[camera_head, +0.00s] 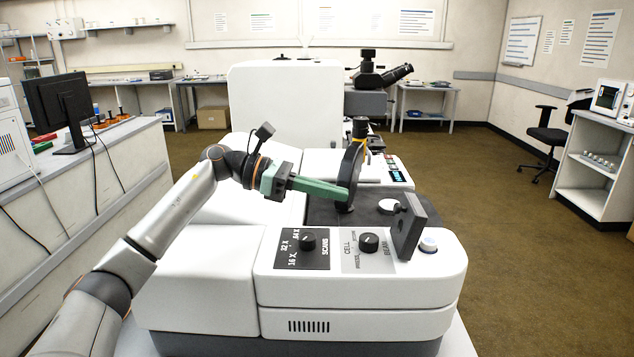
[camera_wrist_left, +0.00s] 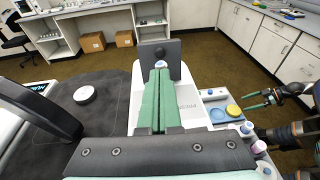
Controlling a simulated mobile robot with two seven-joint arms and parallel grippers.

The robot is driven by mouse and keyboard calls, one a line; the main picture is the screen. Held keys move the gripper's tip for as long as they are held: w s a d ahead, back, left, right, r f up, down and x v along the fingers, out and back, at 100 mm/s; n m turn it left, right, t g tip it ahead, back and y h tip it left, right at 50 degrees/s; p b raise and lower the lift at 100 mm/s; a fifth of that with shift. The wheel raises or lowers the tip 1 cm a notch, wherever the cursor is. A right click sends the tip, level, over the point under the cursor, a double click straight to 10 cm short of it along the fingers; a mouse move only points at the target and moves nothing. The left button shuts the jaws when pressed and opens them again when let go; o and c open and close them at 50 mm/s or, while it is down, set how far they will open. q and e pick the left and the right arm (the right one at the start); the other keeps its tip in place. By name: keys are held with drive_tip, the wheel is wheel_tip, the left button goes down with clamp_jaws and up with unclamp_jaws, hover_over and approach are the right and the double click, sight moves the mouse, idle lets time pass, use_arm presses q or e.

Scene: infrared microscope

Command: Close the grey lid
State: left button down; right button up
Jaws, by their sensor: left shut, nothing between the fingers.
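The grey lid (camera_head: 412,228) is a dark flat plate standing up, slightly tilted, at the right side of the microscope's front deck. It also shows in the left wrist view (camera_wrist_left: 172,50), straight ahead behind my fingertips. My left gripper (camera_head: 346,194) has its green fingers together and empty. They point at the lid from the left, with a gap between in the head view. In the left wrist view the fingertips (camera_wrist_left: 160,72) overlap the lid's lower part; contact cannot be told. My right gripper (camera_wrist_left: 250,100) shows only in the left wrist view, at the right, with its fingers apart.
A black upright disc (camera_head: 353,168) stands close by the left fingertips. A white round piece (camera_head: 388,206) lies on the dark deck. Knobs (camera_head: 368,242) and a white button (camera_head: 429,244) are on the front panel. Bottles (camera_wrist_left: 247,128) stand at the right in the wrist view.

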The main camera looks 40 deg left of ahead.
use_arm(q)
drive_tip(key=p, duration=0.2)
approach(412, 202)
drive_tip(key=d+f, duration=0.1)
drive_tip(key=w+d+f, duration=0.1)
drive_tip(key=shift+w+d+f, duration=0.1)
drive_tip(key=shift+d, duration=0.2)
drive_tip(key=shift+w+d+f, duration=0.15)
drive_tip(key=shift+w+d, duration=0.1)
drive_tip(key=shift+d, duration=0.05)
drive_tip(key=shift+w+d+r+g+y+p, duration=0.45)
drive_tip(key=shift+r+y+p, duration=0.2)
drive_tip(key=shift+p, duration=0.45)
drive_tip(key=shift+w+d+r+p, duration=0.1)
drive_tip(key=shift+w+d+p, duration=0.25)
drive_tip(key=shift+d+p, duration=0.25)
drive_tip(key=shift+w+d, duration=0.25)
drive_tip(key=shift+d, duration=0.1)
drive_tip(key=x, duration=0.2)
drive_tip(key=r+b+x, duration=0.1)
drive_tip(key=x, duration=0.3)
drive_tip(key=shift+w+d+r, duration=0.1)
drive_tip(key=shift+w+d, duration=0.25)
drive_tip(key=shift+w, duration=0.15)
drive_tip(key=shift+w+d+f+b, duration=1.05)
drive_tip(key=shift+d+f+b, duration=0.15)
drive_tip(key=shift+d, duration=0.15)
